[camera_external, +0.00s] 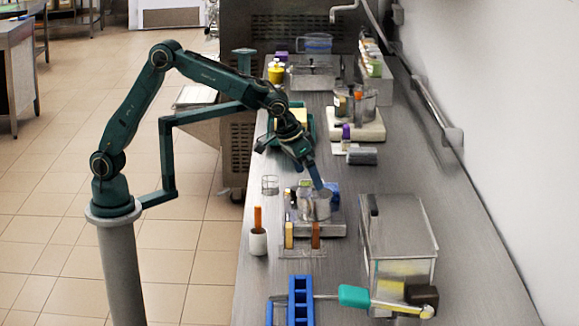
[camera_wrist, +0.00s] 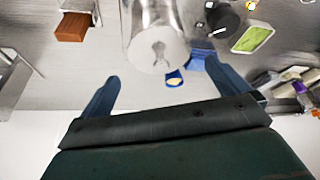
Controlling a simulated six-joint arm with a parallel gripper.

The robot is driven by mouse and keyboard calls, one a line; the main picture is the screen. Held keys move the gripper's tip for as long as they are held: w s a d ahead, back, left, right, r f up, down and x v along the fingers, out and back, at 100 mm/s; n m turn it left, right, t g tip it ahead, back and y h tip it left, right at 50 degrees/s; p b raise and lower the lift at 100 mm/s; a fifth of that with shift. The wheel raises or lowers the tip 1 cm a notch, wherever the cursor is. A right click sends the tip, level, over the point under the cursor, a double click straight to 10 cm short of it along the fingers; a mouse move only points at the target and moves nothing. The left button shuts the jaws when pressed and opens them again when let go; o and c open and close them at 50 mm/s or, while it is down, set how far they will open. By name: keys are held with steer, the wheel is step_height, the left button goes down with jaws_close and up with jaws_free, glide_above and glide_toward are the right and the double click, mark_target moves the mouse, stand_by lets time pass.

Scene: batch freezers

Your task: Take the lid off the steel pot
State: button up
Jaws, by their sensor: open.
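A small steel pot (camera_external: 315,208) stands on a bench scale in the middle of the counter. In the wrist view, a shiny steel cylinder (camera_wrist: 152,38) that looks like this pot shows its round end just ahead of my gripper. Whether a finger touches the pot is unclear.
A large lidded steel box (camera_external: 402,228) is to the right. A blue rack (camera_external: 300,300) lies in front. Another scale (camera_external: 358,130) with vessels stands behind.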

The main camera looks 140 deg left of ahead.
mark_target(312, 184)
steer(key=shift+x, duration=2.1)
steer(key=c, duration=0.8)
steer(key=shift+c, duration=0.2)
steer(key=shift+r, duration=0.15)
step_height(312, 184, up, 20)
